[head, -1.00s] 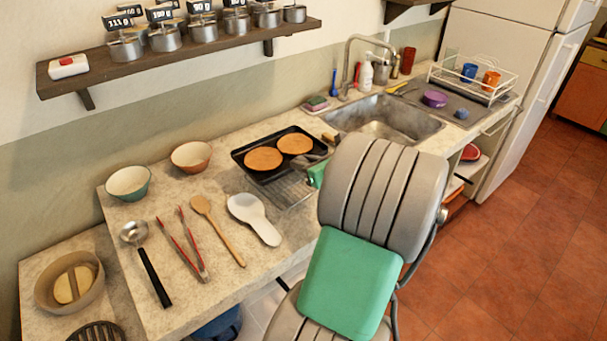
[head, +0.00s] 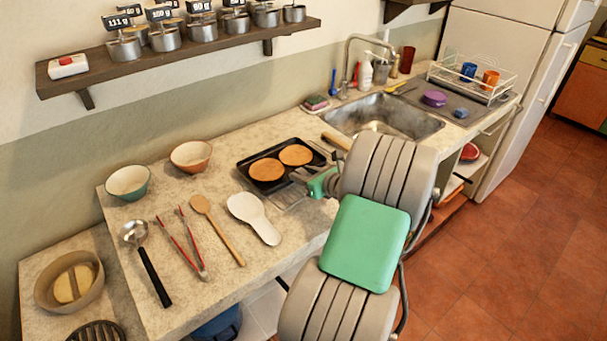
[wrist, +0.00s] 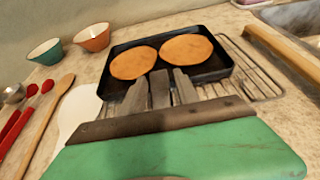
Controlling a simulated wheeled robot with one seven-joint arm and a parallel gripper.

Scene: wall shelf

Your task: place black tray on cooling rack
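The black tray (head: 248,178) holds two round, flat brown pieces and is over the wire cooling rack (head: 290,198) on the counter. In the wrist view the tray (wrist: 215,72) covers the rack's back left part, and rack wires (wrist: 262,82) show to its right and in front. Whether the tray's underside touches the wires is hard to tell. My gripper (head: 301,177) is at the tray's near edge. In the wrist view its grey fingers (wrist: 160,90) meet that edge and look closed on it; the exact contact is partly hidden.
To the left lie a white spoon rest (head: 254,218), a wooden spoon (head: 218,230), red tongs (head: 183,245) and a ladle (head: 148,262). Two bowls (head: 191,157) stand behind. A wooden-handled thing (wrist: 285,52) lies right of the rack, near the sink (head: 385,118).

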